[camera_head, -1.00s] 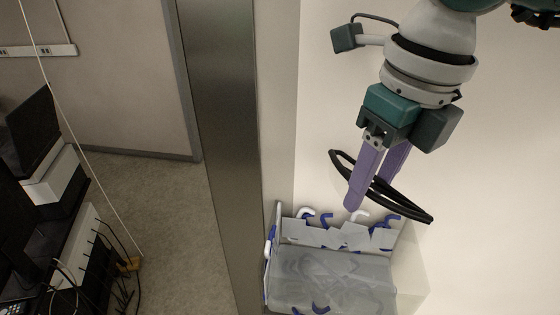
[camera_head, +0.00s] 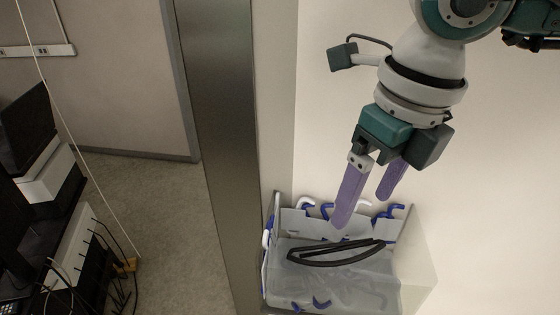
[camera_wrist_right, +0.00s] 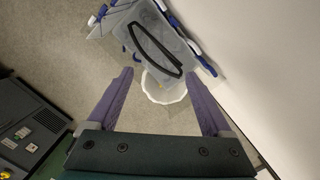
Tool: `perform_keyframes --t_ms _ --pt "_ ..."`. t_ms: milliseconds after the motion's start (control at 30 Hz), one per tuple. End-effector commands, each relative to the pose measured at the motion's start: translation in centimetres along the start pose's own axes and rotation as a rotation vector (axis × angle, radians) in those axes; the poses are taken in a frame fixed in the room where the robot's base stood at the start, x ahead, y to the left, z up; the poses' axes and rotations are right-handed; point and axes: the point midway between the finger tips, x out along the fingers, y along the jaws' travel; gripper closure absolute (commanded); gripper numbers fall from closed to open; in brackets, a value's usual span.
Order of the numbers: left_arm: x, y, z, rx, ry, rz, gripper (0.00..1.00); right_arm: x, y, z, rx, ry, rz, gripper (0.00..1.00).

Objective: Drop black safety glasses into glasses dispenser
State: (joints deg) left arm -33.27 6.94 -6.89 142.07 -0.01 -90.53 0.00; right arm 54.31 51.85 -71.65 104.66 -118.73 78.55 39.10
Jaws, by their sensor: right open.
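The black safety glasses (camera_head: 335,257) show at the top of the glasses dispenser (camera_head: 415,275), below my right gripper and apart from its fingers. In the right wrist view the black glasses (camera_wrist_right: 158,50) lie across the dispenser's grey translucent front (camera_wrist_right: 125,18). I cannot tell whether they rest on it or are still falling. My right gripper (camera_head: 368,205) is open and empty above the dispenser, its purple fingers spread; they also show in the right wrist view (camera_wrist_right: 160,108). Blue and white glasses temples stick out of the dispenser. My left gripper is not in view.
A white bin (camera_wrist_right: 165,90) stands on the floor below the dispenser. A metal column (camera_head: 225,150) rises left of the dispenser, with a white wall behind. A dark desk with cables (camera_head: 75,260) is at the far left. Open floor (camera_head: 165,220) lies between.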

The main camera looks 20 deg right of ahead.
Motion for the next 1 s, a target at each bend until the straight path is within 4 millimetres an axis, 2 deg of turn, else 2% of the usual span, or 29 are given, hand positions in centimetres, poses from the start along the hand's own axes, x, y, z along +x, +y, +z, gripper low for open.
perform_keyframes --t_ms 233,333,700,833,1000 --pt "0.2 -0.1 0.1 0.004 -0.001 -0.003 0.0 -0.1 0.0 0.0 0.0 -0.001 0.001 0.16" --pt "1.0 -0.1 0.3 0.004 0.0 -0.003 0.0 -0.9 0.0 0.1 0.001 -0.005 0.001 0.16" --pt "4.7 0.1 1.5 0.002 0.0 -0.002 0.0 -7.9 0.0 0.1 -0.001 -0.006 -0.001 0.16" --pt "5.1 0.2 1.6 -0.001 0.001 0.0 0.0 -9.4 0.0 0.0 0.0 -0.002 -0.001 0.16" --pt "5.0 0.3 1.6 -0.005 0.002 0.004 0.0 -10.0 0.0 0.0 -0.001 0.0 0.0 0.16"
